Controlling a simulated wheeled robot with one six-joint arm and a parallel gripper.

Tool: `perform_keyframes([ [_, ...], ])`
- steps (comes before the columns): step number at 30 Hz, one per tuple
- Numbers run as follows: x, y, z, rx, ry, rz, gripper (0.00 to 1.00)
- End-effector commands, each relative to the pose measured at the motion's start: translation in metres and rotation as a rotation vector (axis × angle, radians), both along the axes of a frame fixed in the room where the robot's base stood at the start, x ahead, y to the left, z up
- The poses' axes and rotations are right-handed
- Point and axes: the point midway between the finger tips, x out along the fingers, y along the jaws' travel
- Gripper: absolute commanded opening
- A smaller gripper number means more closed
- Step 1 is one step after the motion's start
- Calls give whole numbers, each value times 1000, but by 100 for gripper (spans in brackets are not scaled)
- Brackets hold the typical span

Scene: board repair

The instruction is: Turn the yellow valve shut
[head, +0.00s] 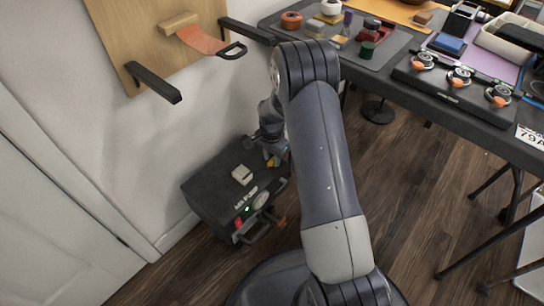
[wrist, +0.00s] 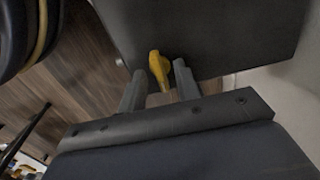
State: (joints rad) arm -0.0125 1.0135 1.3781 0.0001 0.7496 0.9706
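The yellow valve (wrist: 159,69) shows in the wrist view as a small lever at the edge of a dark box (wrist: 215,35). My gripper (wrist: 159,72) is open, with one grey finger on each side of the lever. The right finger is very near it; I cannot tell whether it touches. A gap shows on the left side. In the head view my gripper is at the back right side of the black box (head: 211,188) on the floor. Only a small yellow spot (head: 270,162) shows there, mostly hidden by my wrist.
The box carries a pale block (head: 242,174), a gauge, a red switch and a front handle (head: 262,232). A wall board (head: 150,40) with black brackets hangs above. A dark worktable (head: 455,105) with parts stands at right.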

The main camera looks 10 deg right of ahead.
Motion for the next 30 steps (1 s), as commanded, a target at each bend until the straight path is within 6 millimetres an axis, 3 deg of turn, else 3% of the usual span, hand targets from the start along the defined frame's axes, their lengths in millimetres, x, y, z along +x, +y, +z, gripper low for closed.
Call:
perform_keyframes([
  [8, 0, 0, 9, 1, -1, 1, 31],
  [21, 0, 0, 91, 0, -2, 0, 31],
  [30, 0, 0, 108, 0, 0, 0, 31],
])
